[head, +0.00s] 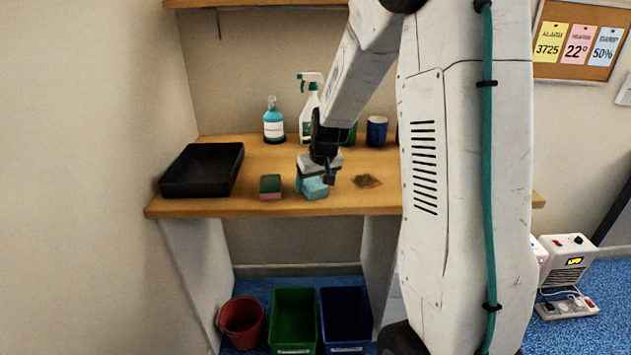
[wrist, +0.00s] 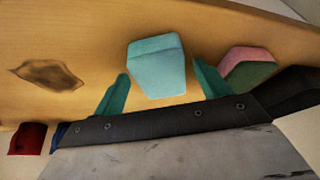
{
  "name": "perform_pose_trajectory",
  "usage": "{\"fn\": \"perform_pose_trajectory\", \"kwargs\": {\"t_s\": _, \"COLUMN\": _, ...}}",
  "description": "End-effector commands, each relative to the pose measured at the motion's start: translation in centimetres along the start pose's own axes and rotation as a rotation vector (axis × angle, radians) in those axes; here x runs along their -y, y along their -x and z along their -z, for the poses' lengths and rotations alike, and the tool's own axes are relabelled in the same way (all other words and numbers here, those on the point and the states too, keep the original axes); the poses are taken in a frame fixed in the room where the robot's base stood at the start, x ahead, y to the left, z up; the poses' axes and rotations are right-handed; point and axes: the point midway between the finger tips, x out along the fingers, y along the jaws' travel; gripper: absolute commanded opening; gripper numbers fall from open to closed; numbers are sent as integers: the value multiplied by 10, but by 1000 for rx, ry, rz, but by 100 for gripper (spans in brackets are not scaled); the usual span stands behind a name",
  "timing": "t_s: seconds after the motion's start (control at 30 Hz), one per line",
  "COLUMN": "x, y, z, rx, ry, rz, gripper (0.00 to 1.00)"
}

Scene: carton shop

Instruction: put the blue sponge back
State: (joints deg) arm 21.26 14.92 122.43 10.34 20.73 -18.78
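The blue sponge (head: 315,189) lies on the wooden worktop near its front edge. It also shows in the wrist view (wrist: 156,66), between the two teal fingers. My gripper (head: 314,178) is low over the worktop at the sponge. In the wrist view my gripper (wrist: 160,78) is open, with a finger on each side of the sponge and a gap of wood visible at each side. The fingers do not appear to press on it. A green and pink sponge (head: 270,187) lies just to the left, and shows beside the right finger in the wrist view (wrist: 248,68).
An empty black tray (head: 204,168) stands at the worktop's left end. A dark stain (head: 367,181) lies right of the sponge. A soap bottle (head: 273,124), spray bottle (head: 308,108) and blue cup (head: 377,131) stand behind. Red, green (head: 293,318) and blue bins stand below.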

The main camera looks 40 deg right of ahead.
Motion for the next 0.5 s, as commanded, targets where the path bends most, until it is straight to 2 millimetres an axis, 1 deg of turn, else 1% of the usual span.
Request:
{"fn": "perform_pose_trajectory", "kwargs": {"t_s": 0.17, "x": 0, "y": 1, "z": 0, "rx": 0, "ry": 0, "rz": 0, "gripper": 75}}
{"fn": "perform_pose_trajectory", "kwargs": {"t_s": 0.27, "x": 0, "y": 6, "z": 1, "rx": -2, "ry": 0, "rz": 0, "gripper": 75}}
{"fn": "perform_pose_trajectory", "kwargs": {"t_s": 0.37, "x": 0, "y": 20, "z": 1, "rx": -4, "ry": 0, "rz": 0, "gripper": 75}}
{"fn": "perform_pose_trajectory", "kwargs": {"t_s": 0.5, "x": 0, "y": 50, "z": 2, "rx": -5, "ry": 0, "rz": -1, "gripper": 75}}
